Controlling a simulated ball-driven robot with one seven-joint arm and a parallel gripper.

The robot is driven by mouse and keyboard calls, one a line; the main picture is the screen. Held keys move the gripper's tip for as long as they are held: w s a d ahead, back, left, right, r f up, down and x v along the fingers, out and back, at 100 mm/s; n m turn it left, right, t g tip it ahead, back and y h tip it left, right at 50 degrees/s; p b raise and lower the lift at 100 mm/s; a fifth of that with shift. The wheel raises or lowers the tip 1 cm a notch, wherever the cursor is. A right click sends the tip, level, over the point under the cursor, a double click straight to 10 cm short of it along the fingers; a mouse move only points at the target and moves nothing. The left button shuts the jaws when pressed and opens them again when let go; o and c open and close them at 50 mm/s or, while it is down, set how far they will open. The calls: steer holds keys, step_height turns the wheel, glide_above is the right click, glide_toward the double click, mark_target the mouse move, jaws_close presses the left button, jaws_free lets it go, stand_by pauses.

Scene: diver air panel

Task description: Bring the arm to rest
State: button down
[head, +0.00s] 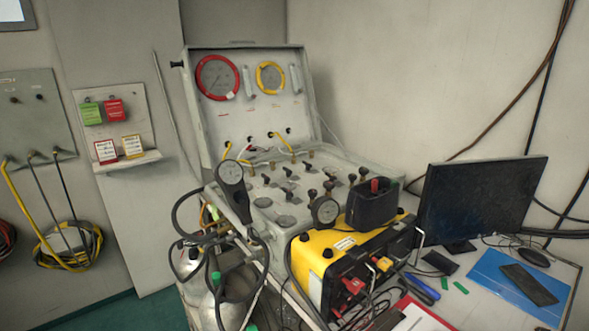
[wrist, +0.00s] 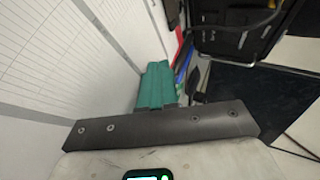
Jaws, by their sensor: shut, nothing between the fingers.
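My gripper (wrist: 157,72) shows in the wrist view, with its green fingers together and nothing between them. The dark bar across the picture and the grey housing with a small lit display below it are mine. My arm and gripper do not show in the head view, so the arm's whole pose cannot be told. In the head view, the open grey air panel case (head: 243,115) stands on the bench, with a red-ringed and a yellow-ringed gauge in its lid.
A yellow unit (head: 335,275), a monitor (head: 480,200) and a blue mat (head: 490,275) crowd the bench. Gas cylinders (head: 205,285) and looping hoses stand to the left. A small wall shelf (head: 128,162) is farther left. The green floor (head: 110,315) shows some free room.

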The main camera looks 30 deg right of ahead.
steer(key=a+n+y, duration=0.1)
steer(key=a+n, duration=0.2)
steer(key=a, duration=0.1)
steer(key=w+a+n+g+y, duration=0.1)
steer(key=a+n, duration=0.2)
steer(key=a, duration=0.2)
steer(key=a+n+g+y, duration=0.1)
steer(key=a+n, duration=0.3)
steer(key=shift+w+a+r, duration=0.15)
steer(key=shift+w+r, duration=0.05)
steer(key=shift+w, duration=0.15)
steer(key=s+a+r+n+g+y, duration=0.15)
steer(key=s+a+n+g, duration=0.4)
steer(key=a+n, duration=0.55)
steer(key=s+f+g, duration=0.1)
steer(key=s+f, duration=0.1)
steer(key=s, duration=0.3)
steer(key=s+d+f+g, duration=0.1)
steer(key=s+f+g, duration=0.1)
steer(key=s, duration=0.3)
steer(key=shift+s+f+m, duration=0.15)
steer(key=shift+f+m, duration=0.25)
steer(key=shift+f, duration=0.45)
